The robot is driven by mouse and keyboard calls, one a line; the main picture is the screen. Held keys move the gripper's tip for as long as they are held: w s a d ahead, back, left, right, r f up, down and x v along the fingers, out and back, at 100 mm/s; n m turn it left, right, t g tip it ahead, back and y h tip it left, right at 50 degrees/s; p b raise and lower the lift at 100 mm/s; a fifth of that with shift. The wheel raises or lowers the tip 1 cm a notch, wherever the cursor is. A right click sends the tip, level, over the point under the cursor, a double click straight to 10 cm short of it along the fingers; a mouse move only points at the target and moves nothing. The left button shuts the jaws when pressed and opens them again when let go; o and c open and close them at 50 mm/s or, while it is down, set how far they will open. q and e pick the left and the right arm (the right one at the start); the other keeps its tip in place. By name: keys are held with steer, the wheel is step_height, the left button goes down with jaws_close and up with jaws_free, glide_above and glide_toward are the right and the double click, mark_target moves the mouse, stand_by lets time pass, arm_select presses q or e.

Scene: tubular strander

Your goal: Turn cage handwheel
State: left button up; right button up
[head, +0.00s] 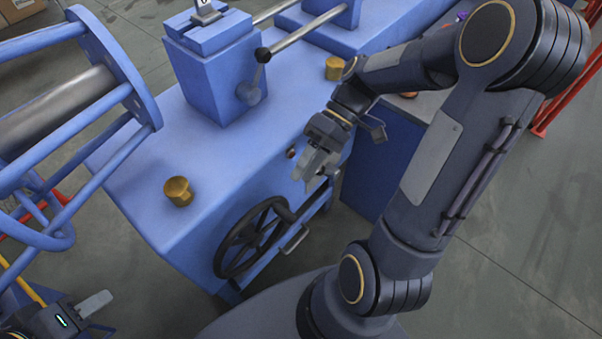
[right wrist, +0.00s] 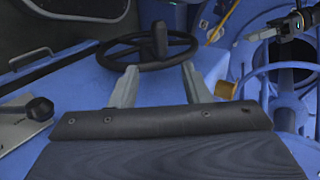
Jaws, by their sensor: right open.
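The black spoked cage handwheel (head: 250,240) is on the front face of the blue machine. It also shows in the right wrist view (right wrist: 150,66), where its upright crank knob (right wrist: 160,40) stands on the rim. My right gripper (head: 318,168) is open and empty, above and to the right of the wheel in the head view. In the right wrist view its two fingers (right wrist: 160,82) are spread, with the knob beyond and between them; I see no contact. My left gripper (head: 106,314) is at the lower left, open and empty, partly cut off.
The blue machine bed (head: 225,150) carries a brass cup-shaped fitting (head: 179,191) and another (head: 334,68). A blue block with a ball-ended lever (head: 263,55) stands on it. The blue tubular cage (head: 110,60) is at left. A grey handle (head: 295,239) sits beside the wheel.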

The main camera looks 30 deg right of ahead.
steer(key=shift+c, duration=0.3)
steer(key=shift+c, duration=1.3)
steer(key=shift+s+a+r+t+h, duration=0.1)
steer(key=shift+s+r+t+h, duration=0.15)
steer(key=shift+r+t+h, duration=0.1)
steer(key=shift+c, duration=1.1)
steer(key=s+r+m+t+h, duration=0.1)
steer(key=s+r+t+h, duration=0.1)
steer(key=s, duration=0.1)
steer(key=s+a+m+t+h, duration=0.1)
steer(key=t, duration=0.1)
steer(key=shift+s+r+m+h, duration=0.2)
steer(key=shift+r+m+h, duration=0.1)
steer(key=shift+r+h, duration=0.1)
jaws_close()
steer(key=shift+s+a+r+m+t+h, duration=0.15)
steer(key=shift+s+m+t+h, duration=0.2)
steer(key=shift+t, duration=0.4)
steer(key=shift+s+d+r+m+t+h, duration=0.1)
steer(key=shift+s+m+t+h, duration=0.3)
steer(key=shift+t, duration=0.35)
steer(key=shift+s+a+r+m+t+h, duration=0.1)
steer(key=shift+s+r+m+t+h, duration=0.15)
steer(key=shift+m+t, duration=0.35)
